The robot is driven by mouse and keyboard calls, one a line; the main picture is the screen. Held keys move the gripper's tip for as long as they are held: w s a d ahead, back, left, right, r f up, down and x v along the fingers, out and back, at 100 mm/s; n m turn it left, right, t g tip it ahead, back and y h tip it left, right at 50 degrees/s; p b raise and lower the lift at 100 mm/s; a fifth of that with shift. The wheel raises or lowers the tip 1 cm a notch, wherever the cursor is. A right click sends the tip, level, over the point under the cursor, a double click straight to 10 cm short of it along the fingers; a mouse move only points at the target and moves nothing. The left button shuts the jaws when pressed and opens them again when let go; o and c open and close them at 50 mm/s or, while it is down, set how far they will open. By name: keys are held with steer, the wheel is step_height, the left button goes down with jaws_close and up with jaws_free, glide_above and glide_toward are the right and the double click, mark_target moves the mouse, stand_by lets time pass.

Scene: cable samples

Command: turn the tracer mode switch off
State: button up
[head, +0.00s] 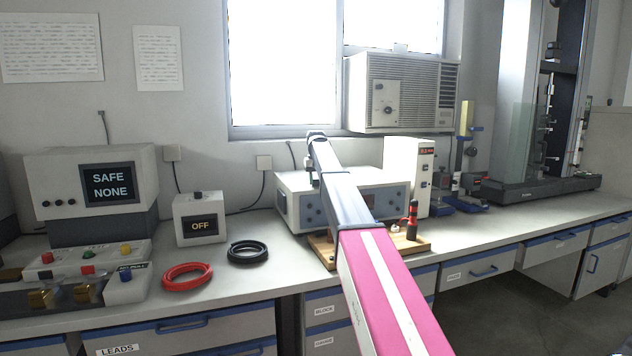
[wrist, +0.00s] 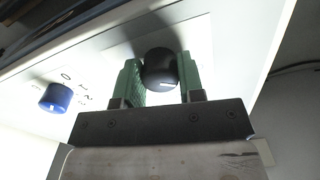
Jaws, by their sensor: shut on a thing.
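In the wrist view a round black knob (wrist: 160,62) with a short white mark near its lower edge sits on a white panel (wrist: 225,35). The green fingers of my gripper (wrist: 159,78) are shut on it, one on each side. No lettering around this knob can be read, so I cannot tell its setting or confirm from a label that it is the tracer mode switch. A blue knob (wrist: 55,97) with a white mark and printed numbers is to its left. In the head view my arm hides the gripper and the black knob.
A white instrument (head: 290,183) stands behind my arm on the bench. To its left are a box with a display reading OFF (head: 203,225), a black cable coil (head: 247,252), a red cable coil (head: 187,275) and a tester showing SAFE NONE (head: 108,183). A red-and-black tool (head: 412,218) stands right of my arm.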

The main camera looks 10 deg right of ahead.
stand_by(0.5)
steer(key=o, duration=0.9)
steer(key=shift+r, duration=0.1)
step_height(320, 180, up, 11)
steer(key=shift+f, duration=0.15)
